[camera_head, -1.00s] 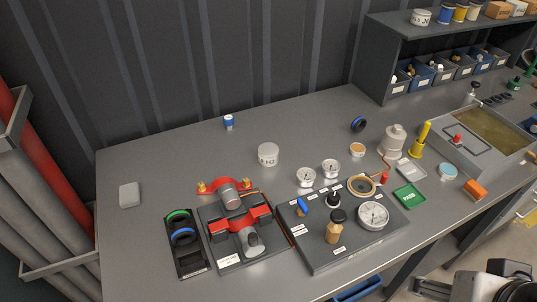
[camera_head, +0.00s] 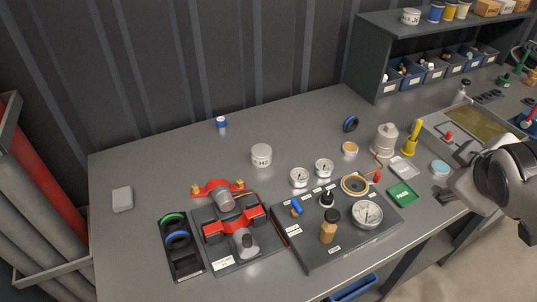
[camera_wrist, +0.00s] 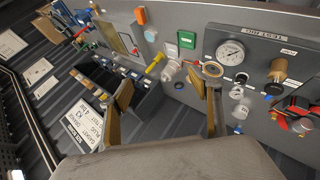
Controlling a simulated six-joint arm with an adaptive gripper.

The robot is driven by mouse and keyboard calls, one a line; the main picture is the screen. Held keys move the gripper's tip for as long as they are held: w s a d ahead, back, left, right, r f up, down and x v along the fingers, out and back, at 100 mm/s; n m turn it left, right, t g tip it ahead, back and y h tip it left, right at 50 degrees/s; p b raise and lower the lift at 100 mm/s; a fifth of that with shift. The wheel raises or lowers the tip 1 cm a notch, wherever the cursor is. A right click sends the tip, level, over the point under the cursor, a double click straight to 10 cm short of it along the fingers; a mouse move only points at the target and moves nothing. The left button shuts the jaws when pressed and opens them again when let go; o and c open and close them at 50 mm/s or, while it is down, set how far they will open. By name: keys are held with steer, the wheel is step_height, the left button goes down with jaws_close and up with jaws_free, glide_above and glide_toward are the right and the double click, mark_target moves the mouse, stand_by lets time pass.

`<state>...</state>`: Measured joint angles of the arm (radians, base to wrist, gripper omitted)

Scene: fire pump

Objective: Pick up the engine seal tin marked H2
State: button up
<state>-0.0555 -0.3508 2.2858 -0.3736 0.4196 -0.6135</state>
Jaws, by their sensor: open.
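The white tin marked H2 (camera_head: 261,156) stands upright on the grey bench in the head view, behind the red pump assembly (camera_head: 236,221) and left of the small gauges (camera_head: 324,168). My gripper (camera_wrist: 167,105) is open, with its two tan-padded fingers apart and nothing held between them in the wrist view. In the head view my arm comes in at the right edge, over the bench's front right, well away from the tin. I cannot identify the H2 tin with certainty in the tilted wrist view.
A white pump-shaped part (camera_head: 385,139) and yellow tool (camera_head: 413,134) stand further right. A shelf (camera_head: 433,40) holds bins and tins. Bench left of the tin is mostly clear.

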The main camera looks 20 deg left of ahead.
steer(key=w+a+f+n+t+y, duration=0.1)
steer(key=w+a+n+y, duration=0.2)
steer(key=w+a+n, duration=0.65)
steer(key=w+a+f+n+t+y, duration=0.25)
steer(key=w+a+n, duration=0.45)
steer(key=w+n, duration=0.4)
steer(key=n+g+y, duration=0.9)
steer(key=n, duration=1)
glide_toward(263, 149)
steer(key=shift+w+a, duration=0.65)
steer(key=shift+s+a+f+n+g, duration=0.25)
steer(key=shift+s+f+n, duration=0.1)
steer(key=shift+n, duration=0.1)
steer(key=shift+x, duration=1.3)
